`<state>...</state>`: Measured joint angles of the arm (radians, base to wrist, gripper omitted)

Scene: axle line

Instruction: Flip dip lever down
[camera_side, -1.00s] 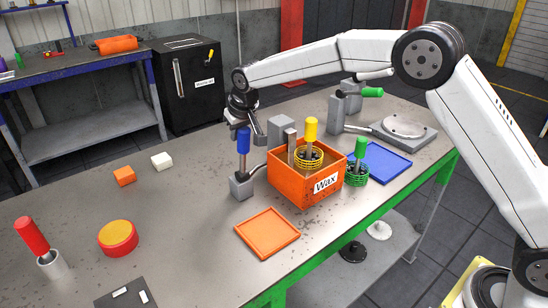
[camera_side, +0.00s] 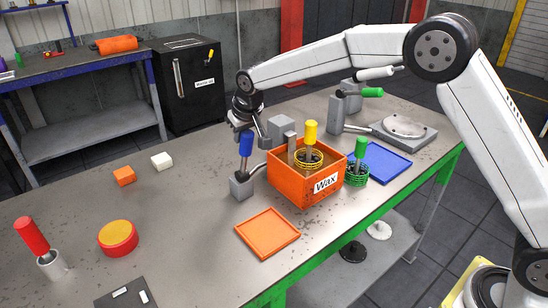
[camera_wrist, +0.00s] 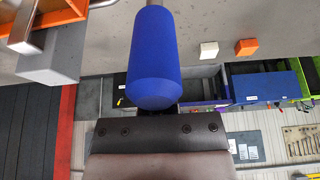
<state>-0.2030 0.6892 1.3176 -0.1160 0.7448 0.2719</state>
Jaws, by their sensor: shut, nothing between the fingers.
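The dip lever appears to be the one with the blue handle (camera_side: 246,144), on a grey block (camera_side: 241,187) left of the orange Wax box (camera_side: 300,185). Its handle points up, with a slight lean right toward the box. My gripper (camera_side: 245,126) is shut and empty at the top of the handle, appearing to touch it. In the wrist view the blue handle (camera_wrist: 152,55) fills the middle, its rounded end against my shut gripper (camera_wrist: 160,118). The exact contact is partly hidden. A yellow-handled basket (camera_side: 310,135) stands in the Wax box.
A green-handled basket (camera_side: 358,170) stands right of the box, near a blue tray (camera_side: 383,163). A green-handled lever (camera_side: 371,92) is behind. An orange tray (camera_side: 267,234) lies in front.

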